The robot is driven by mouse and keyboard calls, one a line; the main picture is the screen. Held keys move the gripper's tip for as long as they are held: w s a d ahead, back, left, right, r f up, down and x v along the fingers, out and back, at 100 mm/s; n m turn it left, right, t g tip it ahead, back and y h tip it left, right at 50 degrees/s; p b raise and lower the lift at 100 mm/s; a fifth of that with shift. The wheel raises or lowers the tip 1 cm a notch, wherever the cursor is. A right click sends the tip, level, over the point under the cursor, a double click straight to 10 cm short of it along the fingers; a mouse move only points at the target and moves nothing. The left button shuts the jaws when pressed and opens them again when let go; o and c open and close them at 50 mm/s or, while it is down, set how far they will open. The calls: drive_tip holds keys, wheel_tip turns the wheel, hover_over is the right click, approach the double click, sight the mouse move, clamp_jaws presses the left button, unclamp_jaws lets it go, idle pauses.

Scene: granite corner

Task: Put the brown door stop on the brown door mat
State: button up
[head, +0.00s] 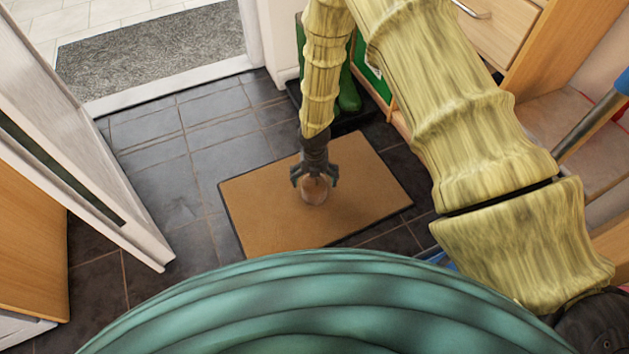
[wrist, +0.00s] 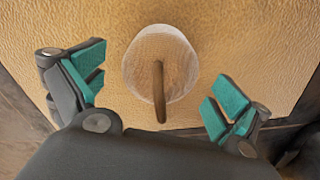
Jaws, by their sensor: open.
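The brown door mat (head: 270,215) lies flat on the dark tiled floor in the head view; its brown surface also fills most of the wrist view (wrist: 225,40). The brown door stop (head: 313,192) is on the mat, near its middle. In the wrist view the door stop (wrist: 160,60) is a pale, round piece with a darker brown curved handle. My gripper (head: 315,180) is directly above the door stop in the head view. Its teal-padded fingers (wrist: 158,95) are spread wide on either side of the door stop, with visible gaps and no contact.
Green boots (head: 349,92) stand on a dark tray behind the mat, near a wooden drawer unit (head: 500,25). An open white door (head: 80,150) is at the left. A grey mat (head: 150,50) lies beyond the threshold. Tiles left of the brown mat are clear.

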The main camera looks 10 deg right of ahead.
wheel_tip(320, 180, up, 9)
drive_tip(key=p, duration=0.4)
drive_tip(key=s+d+f+m+y, duration=0.1)
drive_tip(key=s+f+m, duration=0.2)
drive_tip(key=s+m, duration=0.6)
drive_tip(key=s+d+f+m+y, duration=0.1)
drive_tip(key=s+f+m, duration=0.1)
drive_tip(key=s+m, duration=0.75)
drive_tip(key=s+d+m+h, duration=0.1)
drive_tip(key=s+d+m, duration=0.2)
drive_tip(key=s+m, duration=0.4)
drive_tip(key=s+d+r+m+h, duration=0.1)
drive_tip(key=s+d+m, duration=0.3)
drive_tip(key=s+m, duration=0.4)
drive_tip(key=shift+r+m, duration=0.15)
drive_tip(key=shift+m, duration=0.3)
